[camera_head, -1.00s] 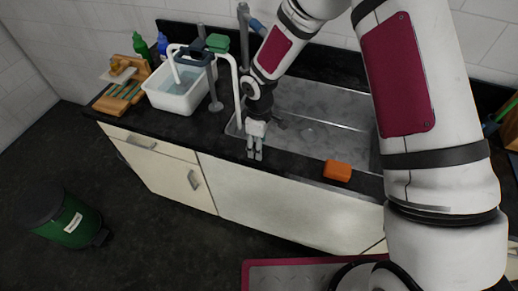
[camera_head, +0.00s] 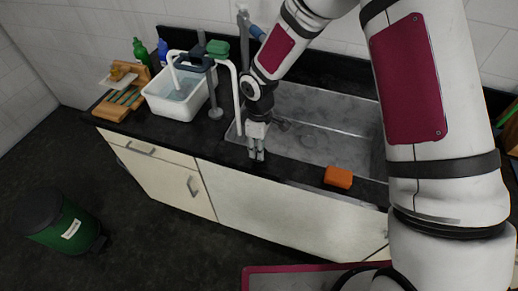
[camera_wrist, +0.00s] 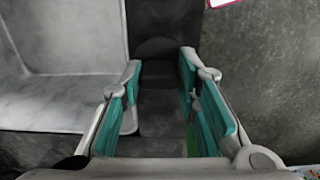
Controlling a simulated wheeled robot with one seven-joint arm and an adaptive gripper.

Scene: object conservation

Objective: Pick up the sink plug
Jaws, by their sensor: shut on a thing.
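My gripper (camera_head: 257,153) hangs at the front left edge of the metal sink (camera_head: 330,112), fingers pointing down over the dark counter rim. In the wrist view my gripper (camera_wrist: 160,115) has its teal pads around a dark grey thing, apparently the sink plug (camera_wrist: 160,108). The pads stand apart with this thing between them. Its outline blends into the dark counter, so its full shape is unclear. In the head view the fingers hide it. The sink basin shows at left in the wrist view (camera_wrist: 60,95).
An orange sponge (camera_head: 338,176) lies on the counter front right of my gripper. A white tub (camera_head: 178,98) of water, hoses and a wooden rack (camera_head: 122,100) stand left. A green bin (camera_head: 68,222) is on the floor at left. The counter (camera_head: 215,138) left of my gripper is clear.

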